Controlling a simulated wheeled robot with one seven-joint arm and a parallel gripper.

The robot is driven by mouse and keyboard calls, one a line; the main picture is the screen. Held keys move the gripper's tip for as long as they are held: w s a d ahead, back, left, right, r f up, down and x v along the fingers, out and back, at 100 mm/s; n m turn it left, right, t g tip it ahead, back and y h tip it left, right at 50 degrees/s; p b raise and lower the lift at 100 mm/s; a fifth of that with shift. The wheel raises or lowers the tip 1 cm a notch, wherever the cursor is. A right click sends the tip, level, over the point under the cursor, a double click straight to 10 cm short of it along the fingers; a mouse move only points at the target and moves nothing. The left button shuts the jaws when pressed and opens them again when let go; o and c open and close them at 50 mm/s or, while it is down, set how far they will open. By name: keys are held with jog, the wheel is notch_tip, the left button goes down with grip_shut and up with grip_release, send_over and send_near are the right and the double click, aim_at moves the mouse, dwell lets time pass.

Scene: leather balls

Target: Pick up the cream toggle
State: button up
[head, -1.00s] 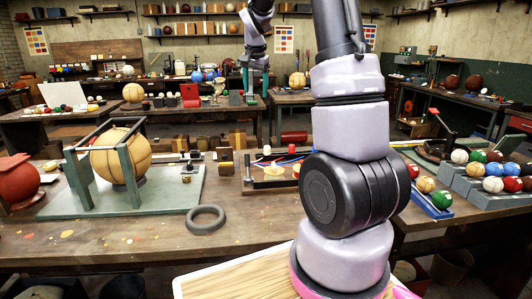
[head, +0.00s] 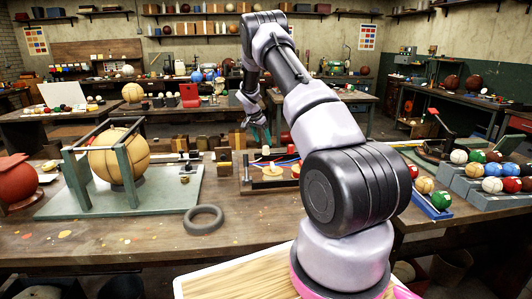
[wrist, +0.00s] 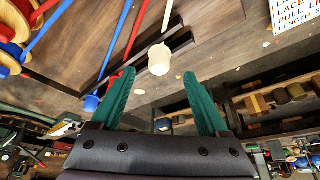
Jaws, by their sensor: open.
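The cream toggle (wrist: 159,60) is a small pale cylinder on a short cream cord, beside a wooden board's edge in the wrist view. In the head view a small pale spot at the back of the lacing board (head: 266,151) appears to be it. My gripper (wrist: 160,76) has two green fingers spread apart with nothing held between them. In the wrist view the toggle lies between and just beyond the fingertips. In the head view my gripper (head: 261,136) hangs above the back of the lacing board, small and partly blurred against the background.
Red and blue cords (wrist: 113,45) run beside the cream toggle, one ending in a blue toggle (wrist: 91,103). A printed card (wrist: 294,14) lies at the upper right. In the head view, a ball in a green frame (head: 120,155) and a dark ring (head: 203,219) stand left.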

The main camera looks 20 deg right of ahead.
aim_at(266, 148)
jog(key=x, duration=0.6)
jog(key=shift+d, duration=0.2)
jog(key=shift+r, duration=0.1)
jog(key=shift+c, duration=0.3)
grip_shut()
